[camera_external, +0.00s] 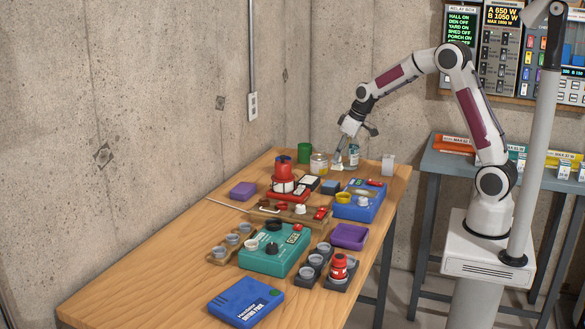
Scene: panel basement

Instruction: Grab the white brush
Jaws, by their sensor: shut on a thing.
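My gripper (340,155) points down over the far end of the wooden table, beside a glass jar with a teal label (353,156). It is shut on a small whitish piece, which looks like the white brush (337,167), low at the fingertips. The brush is very small here, and its handle and bristles cannot be told apart. I cannot tell whether it touches the table.
Several devices and trays crowd the middle of the wooden table (150,285). Its near left part is mostly clear.

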